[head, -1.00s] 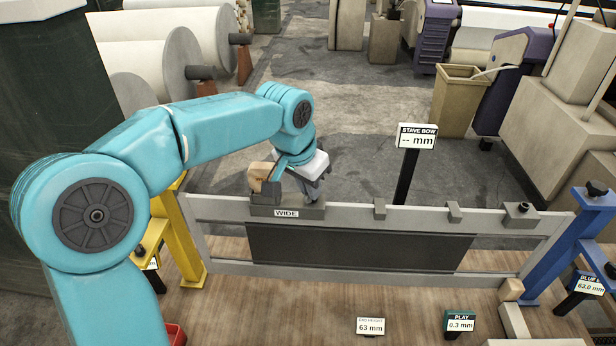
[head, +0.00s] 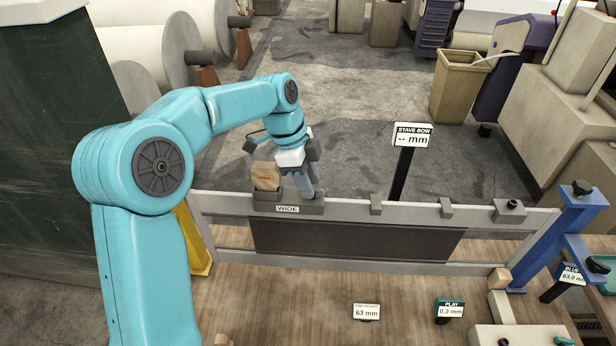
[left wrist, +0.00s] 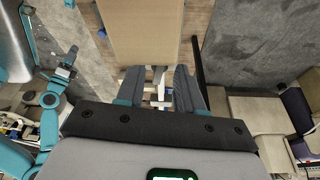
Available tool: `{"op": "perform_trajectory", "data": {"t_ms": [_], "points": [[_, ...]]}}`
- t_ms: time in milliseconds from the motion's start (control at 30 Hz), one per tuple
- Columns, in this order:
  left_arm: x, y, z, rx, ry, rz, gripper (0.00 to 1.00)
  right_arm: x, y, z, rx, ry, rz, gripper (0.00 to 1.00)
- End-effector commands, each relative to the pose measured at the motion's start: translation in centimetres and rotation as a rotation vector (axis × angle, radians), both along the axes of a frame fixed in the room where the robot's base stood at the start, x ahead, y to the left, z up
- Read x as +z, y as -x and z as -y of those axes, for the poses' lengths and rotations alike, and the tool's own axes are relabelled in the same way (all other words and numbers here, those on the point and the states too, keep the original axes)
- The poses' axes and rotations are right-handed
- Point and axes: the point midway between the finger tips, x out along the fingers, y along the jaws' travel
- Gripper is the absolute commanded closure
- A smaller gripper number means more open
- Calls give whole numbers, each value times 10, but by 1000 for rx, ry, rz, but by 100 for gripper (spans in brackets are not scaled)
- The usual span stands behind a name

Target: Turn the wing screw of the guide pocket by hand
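The guide pocket appears to be the grey block marked WIDE (head: 288,209) on the left part of the pale rail. A tan block (head: 265,176) stands in it and also shows at the top of the left wrist view (left wrist: 142,30). My left gripper (head: 309,192) points down at the pocket's right end, beside the tan block. In the left wrist view its fingers (left wrist: 160,92) are apart, with small white parts showing between them. I cannot pick out the wing screw; the gripper covers that end. My right gripper (left wrist: 68,68) seems to show small at the left wrist view's left.
The pale rail (head: 345,208) carries small grey clips and a block with a black knob (head: 512,205). A STAVE BOW sign (head: 412,135) stands behind it. A blue stand (head: 570,225) is at the right end.

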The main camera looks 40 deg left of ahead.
Motion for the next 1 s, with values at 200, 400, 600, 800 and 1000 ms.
{"op": "perform_trajectory", "data": {"t_ms": [200,400,600,800,1000], "points": [[0,0,0,1,-1,-1,64,0,0,0,0,0,0,2],[19,0,0,2,-1,2,64,0,0,0,0,0,0,2],[41,0,0,2,-1,2,64,0,0,0,0,0,0,2],[57,0,0,2,-1,-1,64,0,0,0,0,0,0,2],[60,0,0,2,0,-2,64,0,0,0,0,0,0,2]]}}
